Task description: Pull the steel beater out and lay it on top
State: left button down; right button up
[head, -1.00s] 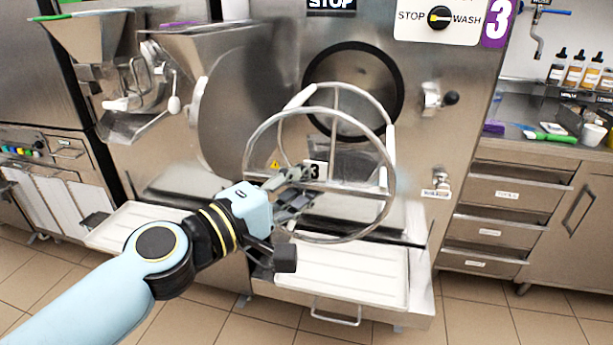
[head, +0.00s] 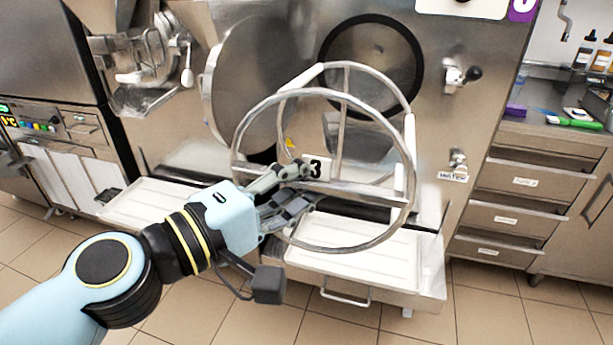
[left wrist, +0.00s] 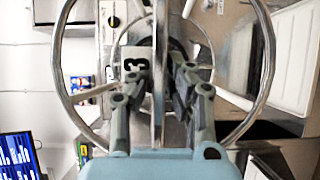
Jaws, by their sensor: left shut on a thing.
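The steel beater (head: 404,150) is a frame of two round hoops joined by bars with white scraper strips. It is outside the machine, in front of the round dark-rimmed barrel opening (head: 372,62). My left gripper (head: 300,185) is shut on the beater at the lower left of its near hoop, around a bar. In the left wrist view the beater's ring (left wrist: 265,60) curves around the gripper (left wrist: 158,85), and a bar runs between the fingers. The fingers hide part of the bar. My right gripper is not in view.
The round door (head: 240,85) stands open left of the opening. A white drip tray (head: 350,262) is below the beater, and another tray (head: 150,203) is at the left. A lever handle (head: 462,74) juts out at the right. Drawers (head: 520,182) stand further right.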

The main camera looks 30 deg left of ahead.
pick_arm(q)
jog(key=shift+s+d+b, duration=0.2)
jog(key=shift+s+b, duration=0.25)
jog(key=shift+s, duration=0.35)
jog(key=shift+s+d+b, duration=0.2)
jog(key=shift+s+b, duration=0.2)
jog(key=shift+s, duration=0.6)
